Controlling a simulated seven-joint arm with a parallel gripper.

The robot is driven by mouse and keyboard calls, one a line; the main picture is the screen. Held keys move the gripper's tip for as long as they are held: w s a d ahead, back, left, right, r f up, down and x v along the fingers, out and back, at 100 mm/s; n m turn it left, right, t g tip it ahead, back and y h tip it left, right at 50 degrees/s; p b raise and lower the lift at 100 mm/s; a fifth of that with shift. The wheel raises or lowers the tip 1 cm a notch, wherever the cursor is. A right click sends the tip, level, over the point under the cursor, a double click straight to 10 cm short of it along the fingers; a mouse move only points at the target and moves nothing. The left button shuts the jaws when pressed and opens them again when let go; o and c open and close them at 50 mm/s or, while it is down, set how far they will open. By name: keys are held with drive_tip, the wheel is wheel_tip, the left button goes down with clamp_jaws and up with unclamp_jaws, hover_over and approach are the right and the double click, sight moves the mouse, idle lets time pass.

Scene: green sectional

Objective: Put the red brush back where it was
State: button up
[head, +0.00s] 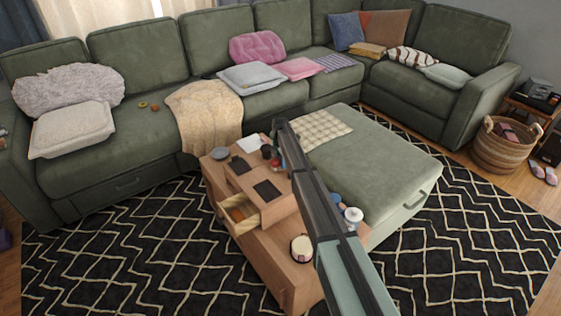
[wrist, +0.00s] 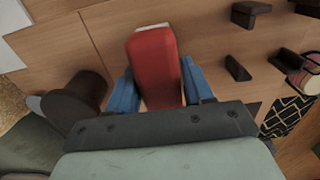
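The red brush (wrist: 155,65) is between the two blue fingers of my gripper (wrist: 160,88) in the wrist view. The fingers lie against both its sides, so my gripper looks shut on it. A pale end shows at the brush's far tip. In the head view, my gripper (head: 277,153) is over the back of the wooden coffee table (head: 270,245), and a small bit of the red brush (head: 275,163) shows beside it. My arm hides part of the table. How far the brush is above the wood cannot be told.
A dark round cup (wrist: 78,105) stands left of my gripper in the wrist view. The table has an open drawer (head: 245,222) with orange contents, a round container (head: 301,248) and a white pot (head: 353,215). A green ottoman (head: 375,175) adjoins it.

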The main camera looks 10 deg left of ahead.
drive_tip(key=o, duration=0.3)
drive_tip(key=shift+o, duration=0.2)
drive_tip(key=shift+r, duration=0.15)
wheel_tip(320, 180, up, 12)
idle(0.4)
